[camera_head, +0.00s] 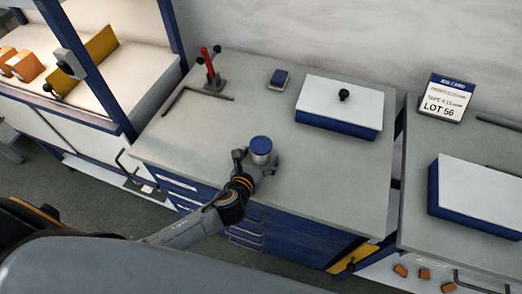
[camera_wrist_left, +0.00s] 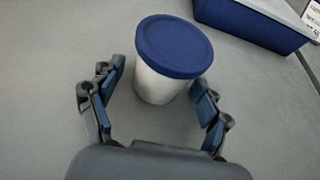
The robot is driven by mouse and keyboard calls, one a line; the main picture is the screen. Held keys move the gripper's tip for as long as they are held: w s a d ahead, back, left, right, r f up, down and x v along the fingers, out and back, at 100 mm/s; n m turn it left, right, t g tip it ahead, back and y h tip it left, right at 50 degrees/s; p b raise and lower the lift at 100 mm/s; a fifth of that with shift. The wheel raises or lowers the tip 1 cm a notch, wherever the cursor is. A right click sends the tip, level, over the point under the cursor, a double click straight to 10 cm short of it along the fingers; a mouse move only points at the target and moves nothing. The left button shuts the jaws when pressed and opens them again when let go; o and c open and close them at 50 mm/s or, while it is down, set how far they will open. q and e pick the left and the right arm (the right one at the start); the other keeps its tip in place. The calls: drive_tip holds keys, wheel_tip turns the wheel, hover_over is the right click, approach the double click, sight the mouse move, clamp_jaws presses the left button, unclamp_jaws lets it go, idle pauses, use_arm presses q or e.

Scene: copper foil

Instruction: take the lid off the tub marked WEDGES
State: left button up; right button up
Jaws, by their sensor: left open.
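A white tub (camera_head: 261,158) with a blue lid (camera_head: 261,145) stands upright near the front edge of the grey worktop. No WEDGES marking shows on the side I see. My left gripper (camera_head: 257,164) is at the tub from the front. In the left wrist view the lid (camera_wrist_left: 174,45) sits on the tub (camera_wrist_left: 158,86). There the left gripper (camera_wrist_left: 158,82) is open, with one finger on each side of the tub's body, below the lid. A gap shows at the left finger; whether the right finger touches is unclear. My right gripper is not in view.
A blue box with a white top and black knob (camera_head: 338,104) stands behind right of the tub. The worktop around the tub is clear.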

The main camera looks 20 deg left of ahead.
sight(256, 154)
use_arm(q)
drive_tip(key=c, duration=1.4)
drive_tip(key=shift+o, duration=0.2)
drive_tip(key=shift+r, duration=0.1)
drive_tip(key=shift+r, duration=0.45)
drive_tip(key=r, duration=0.2)
drive_tip(key=shift+s+a+r, duration=0.1)
drive_tip(key=shift+s+r, duration=0.15)
drive_tip(key=shift+r, duration=0.1)
drive_tip(key=s+a+r+b, duration=0.1)
drive_tip(key=s+a+r, duration=0.3)
drive_tip(key=s+r, duration=0.5)
drive_tip(key=shift+s+a+r+b, duration=0.15)
drive_tip(key=shift+s+a+b, duration=0.25)
drive_tip(key=shift+s, duration=1.45)
